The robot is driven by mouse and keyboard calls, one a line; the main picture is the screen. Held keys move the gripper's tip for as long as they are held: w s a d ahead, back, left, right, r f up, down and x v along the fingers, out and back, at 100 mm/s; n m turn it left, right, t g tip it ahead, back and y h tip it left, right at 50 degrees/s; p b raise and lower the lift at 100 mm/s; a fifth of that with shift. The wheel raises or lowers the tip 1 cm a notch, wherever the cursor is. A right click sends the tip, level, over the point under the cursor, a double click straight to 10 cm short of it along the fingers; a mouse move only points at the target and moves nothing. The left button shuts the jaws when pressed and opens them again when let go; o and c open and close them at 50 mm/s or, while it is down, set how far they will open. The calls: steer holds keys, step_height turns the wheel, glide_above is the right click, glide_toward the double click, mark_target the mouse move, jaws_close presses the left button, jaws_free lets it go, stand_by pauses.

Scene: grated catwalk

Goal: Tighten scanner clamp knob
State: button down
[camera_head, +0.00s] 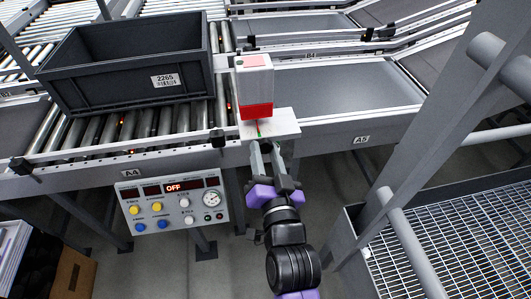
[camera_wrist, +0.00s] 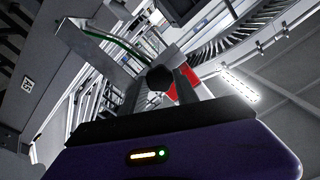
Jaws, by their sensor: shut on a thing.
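The scanner (camera_head: 253,85) is a white box with a red front, upright above a pale bracket plate (camera_head: 284,124) at the conveyor's near rail. A thin red line and a small green spot show on the plate. My gripper (camera_head: 264,150) reaches up to the near side of the bracket, its fingers just below the plate. In the wrist view, a round black clamp knob (camera_wrist: 160,78) sits between the fingertips, and my gripper (camera_wrist: 161,88) is shut on it. In the head view the knob is hidden by the fingers. The scanner's red part (camera_wrist: 184,74) shows behind the fingers.
A dark grey tote (camera_head: 60,80) labelled 2265 stands on the roller conveyor at left. A control panel (camera_head: 172,205) reading OFF hangs below the rail. Grey posts, pipes and a grated platform (camera_head: 450,240) bound the right side. Bare floor shows around my arm.

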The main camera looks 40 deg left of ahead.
steer(key=shift+f, duration=0.1)
steer(key=n+b, duration=0.3)
steer(key=n, duration=0.2)
steer(key=shift+w, duration=0.1)
steer(key=n+b, duration=0.2)
steer(key=n, duration=0.1)
steer(key=shift+n, duration=0.3)
steer(key=n+b, duration=0.1)
steer(key=n, duration=0.2)
steer(key=shift+n+b, duration=0.3)
steer(key=n+b, duration=0.3)
steer(key=n, duration=0.3)
steer(key=n+b, duration=0.2)
steer(key=n, duration=0.3)
steer(key=shift+n, duration=0.3)
